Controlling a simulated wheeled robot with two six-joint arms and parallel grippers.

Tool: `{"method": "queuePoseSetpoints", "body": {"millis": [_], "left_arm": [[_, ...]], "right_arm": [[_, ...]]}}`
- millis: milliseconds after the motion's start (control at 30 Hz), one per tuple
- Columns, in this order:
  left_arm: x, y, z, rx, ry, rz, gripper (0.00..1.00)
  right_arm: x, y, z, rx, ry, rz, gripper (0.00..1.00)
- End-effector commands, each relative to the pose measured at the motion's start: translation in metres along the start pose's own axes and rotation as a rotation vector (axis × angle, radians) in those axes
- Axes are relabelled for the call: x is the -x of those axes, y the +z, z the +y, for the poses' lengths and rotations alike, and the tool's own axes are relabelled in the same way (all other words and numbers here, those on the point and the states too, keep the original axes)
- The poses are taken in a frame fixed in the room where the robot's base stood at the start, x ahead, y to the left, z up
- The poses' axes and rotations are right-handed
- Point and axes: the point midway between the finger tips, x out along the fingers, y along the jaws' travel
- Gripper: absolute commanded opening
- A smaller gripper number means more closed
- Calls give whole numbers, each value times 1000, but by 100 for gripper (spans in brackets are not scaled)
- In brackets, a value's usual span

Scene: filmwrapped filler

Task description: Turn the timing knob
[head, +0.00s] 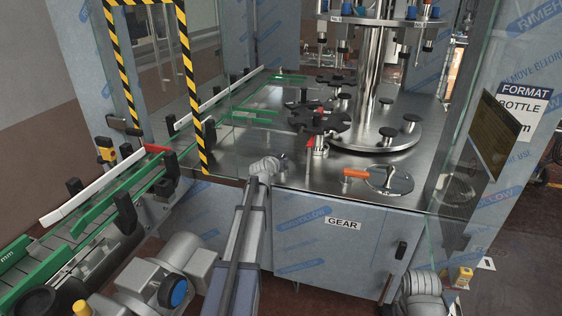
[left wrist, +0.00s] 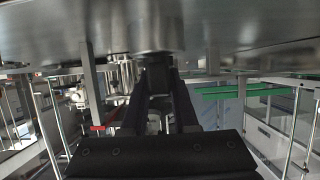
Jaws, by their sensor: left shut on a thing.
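My left gripper (head: 283,158) is at the front left edge of the steel machine deck, small and partly hidden by my own wrist in the head view. In the left wrist view, the two black fingers of my left gripper (left wrist: 158,82) are shut on a dark knob (left wrist: 157,74), which I take to be the timing knob. It joins a round steel hub (left wrist: 155,25). The fingers cover most of the knob, so its turn angle cannot be read. The knob is not clear in the head view. My right gripper is not in view.
An orange-handled lever (head: 355,173) and a round steel disc (head: 388,180) sit on the deck to the right. Black star wheels (head: 320,122) stand behind. A green-railed conveyor (head: 110,200) runs at left. A glass panel with a striped frame (head: 190,85) stands near my left arm.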

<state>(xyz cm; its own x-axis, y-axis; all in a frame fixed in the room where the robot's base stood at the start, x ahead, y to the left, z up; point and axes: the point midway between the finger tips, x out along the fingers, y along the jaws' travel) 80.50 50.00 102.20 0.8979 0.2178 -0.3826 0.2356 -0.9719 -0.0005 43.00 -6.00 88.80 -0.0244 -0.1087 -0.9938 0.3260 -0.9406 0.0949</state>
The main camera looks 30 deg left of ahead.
Motion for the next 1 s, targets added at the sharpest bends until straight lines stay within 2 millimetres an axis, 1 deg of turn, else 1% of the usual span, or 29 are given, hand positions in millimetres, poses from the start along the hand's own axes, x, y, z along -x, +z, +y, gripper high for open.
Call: {"method": "queuePoseSetpoints", "body": {"millis": [100,133,367,633,733,867,1000], "left_arm": [[1,1,0,-1,1,-1,0],[1,1,0,-1,1,-1,31],[0,0,0,0,1,-1,57],[1,0,0,0,1,0,57],[5,0,0,0,1,0,57],[18,-1,0,0,0,0,57],[40,-1,0,0,0,0,57]], "right_arm": [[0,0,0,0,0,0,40],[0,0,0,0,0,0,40],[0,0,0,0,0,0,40],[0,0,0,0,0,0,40],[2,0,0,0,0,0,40],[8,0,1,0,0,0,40],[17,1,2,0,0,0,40]]}}
